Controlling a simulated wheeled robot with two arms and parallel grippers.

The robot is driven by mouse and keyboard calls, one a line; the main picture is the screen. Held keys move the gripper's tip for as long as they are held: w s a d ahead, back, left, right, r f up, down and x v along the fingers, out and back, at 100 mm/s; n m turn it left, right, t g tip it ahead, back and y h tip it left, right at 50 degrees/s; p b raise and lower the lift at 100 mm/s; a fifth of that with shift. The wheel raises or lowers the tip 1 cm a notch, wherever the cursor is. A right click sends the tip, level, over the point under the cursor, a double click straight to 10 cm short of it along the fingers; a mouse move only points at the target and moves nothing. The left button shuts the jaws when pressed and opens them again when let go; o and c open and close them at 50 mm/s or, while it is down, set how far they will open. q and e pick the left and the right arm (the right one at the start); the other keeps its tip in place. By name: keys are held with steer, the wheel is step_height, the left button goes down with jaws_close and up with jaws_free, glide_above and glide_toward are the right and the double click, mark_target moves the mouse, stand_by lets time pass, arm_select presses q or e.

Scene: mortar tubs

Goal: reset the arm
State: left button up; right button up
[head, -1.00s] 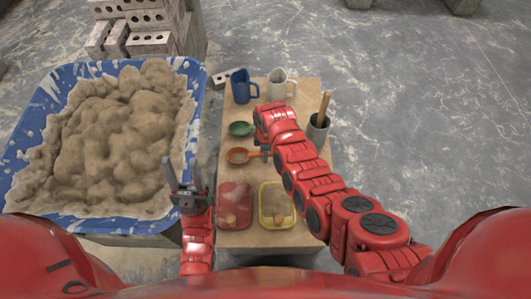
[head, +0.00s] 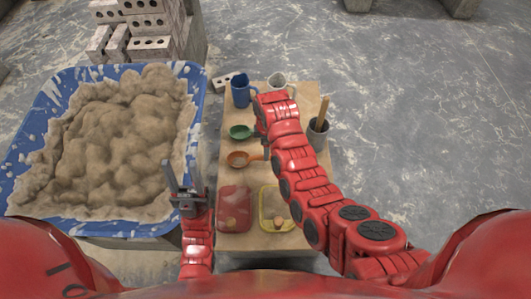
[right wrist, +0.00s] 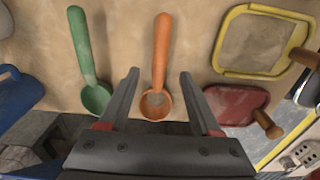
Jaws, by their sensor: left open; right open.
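My right gripper (right wrist: 159,73) is open and empty above the table, its fingers on either side of the orange ladle (right wrist: 155,104) in the right wrist view. I cannot tell how high it is. The ladle (head: 238,159) lies in the middle of the table in the head view, where my right forearm largely hides that gripper. The green ladle (head: 241,132) lies just beyond the orange one and also shows left of my fingers in the right wrist view (right wrist: 95,98).
The wooden table (head: 238,248) holds a blue mug (head: 240,92), a white mug (head: 277,81), a grey pot (head: 317,133) with a wooden handle, a red board (head: 234,211) and a yellow tray (head: 268,229). A blue mortar tub (head: 198,80) stands left; bricks (head: 152,25) are stacked behind.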

step_height(320, 180, up, 10)
steer(key=p, duration=0.4)
steer(key=shift+w+d, duration=0.1)
